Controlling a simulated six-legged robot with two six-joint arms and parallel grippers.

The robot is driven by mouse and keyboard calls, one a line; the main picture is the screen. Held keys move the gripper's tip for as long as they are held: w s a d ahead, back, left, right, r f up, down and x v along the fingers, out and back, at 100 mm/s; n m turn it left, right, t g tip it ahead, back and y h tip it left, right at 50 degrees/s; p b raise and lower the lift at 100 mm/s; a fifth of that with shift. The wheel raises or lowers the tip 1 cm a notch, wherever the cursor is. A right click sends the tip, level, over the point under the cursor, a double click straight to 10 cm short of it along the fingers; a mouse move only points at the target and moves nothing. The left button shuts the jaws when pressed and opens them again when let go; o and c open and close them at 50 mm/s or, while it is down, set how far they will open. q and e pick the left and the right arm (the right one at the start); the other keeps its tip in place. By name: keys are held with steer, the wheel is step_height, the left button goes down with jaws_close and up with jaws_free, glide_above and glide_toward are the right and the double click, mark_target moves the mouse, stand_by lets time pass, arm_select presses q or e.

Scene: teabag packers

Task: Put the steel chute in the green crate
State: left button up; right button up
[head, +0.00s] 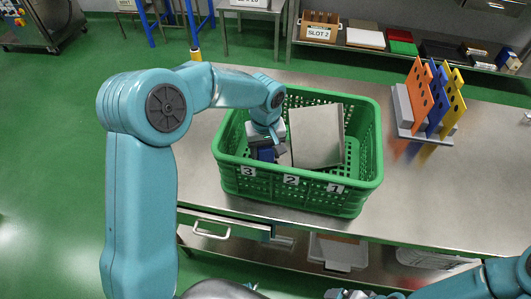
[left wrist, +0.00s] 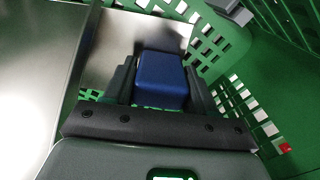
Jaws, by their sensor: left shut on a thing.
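The steel chute (head: 316,137) is a pale grey metal piece inside the green crate (head: 368,190), tilted, in the crate's middle part. A blue block (head: 265,154) at its left side looks like its grip; the join is partly hidden. My left gripper (head: 268,146) reaches down into the crate and is shut on this blue block. In the left wrist view the blue block (left wrist: 160,80) sits between the two dark fingers, with grey metal (left wrist: 110,42) beyond it. My right gripper (head: 347,294) is partly cut off at the bottom edge; its jaws are unclear.
The crate stands on a steel table (head: 440,200), with labels 3, 2 and 1 on its front. A rack (head: 425,125) with orange, blue and yellow panels stands to the right. A drawer (head: 215,230) and lower shelf are below.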

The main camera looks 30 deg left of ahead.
arm_select(q)
steer(key=shift+w+f, duration=0.1)
steer(key=shift+f, duration=0.6)
steer(key=shift+r, duration=0.1)
steer(key=o, duration=1.3)
steer(key=shift+f, duration=0.2)
